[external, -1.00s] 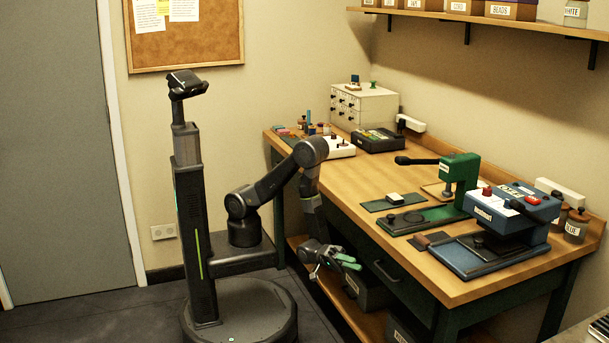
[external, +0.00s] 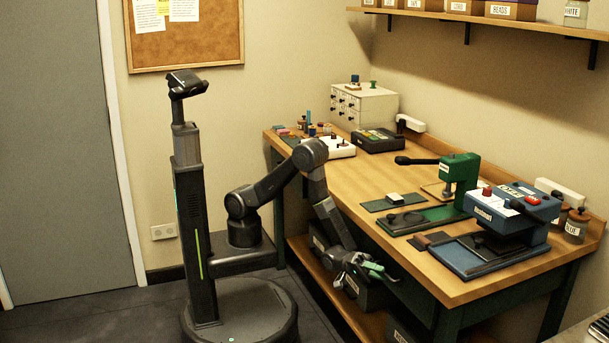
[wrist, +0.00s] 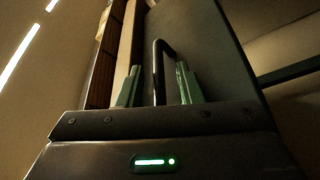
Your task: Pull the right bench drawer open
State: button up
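My gripper (external: 372,270) is at the front of the bench, by the drawer front (external: 415,295) under the worktop. In the wrist view, my gripper (wrist: 158,88) has its two green fingers apart, one on each side of a dark bar handle (wrist: 157,70). The handle stands out from a dark drawer front (wrist: 215,50). I see a gap on the left of the handle; contact on the right is unclear. The drawer looks closed. In the external view my gripper hides the handle.
The wooden worktop (external: 365,230) overhangs just above my gripper; its edge also shows in the wrist view (wrist: 125,60). A low shelf (external: 335,290) with dark bins (external: 370,292) lies below. Green (external: 460,170) and blue (external: 510,212) presses stand on top.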

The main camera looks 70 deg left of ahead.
jog(key=shift+w+d+r, duration=0.1)
jog(key=shift+d, duration=0.15)
grip_shut()
jog(key=s+b, duration=1.5)
jog(key=s, duration=1.1)
jog(key=shift+s, duration=0.25)
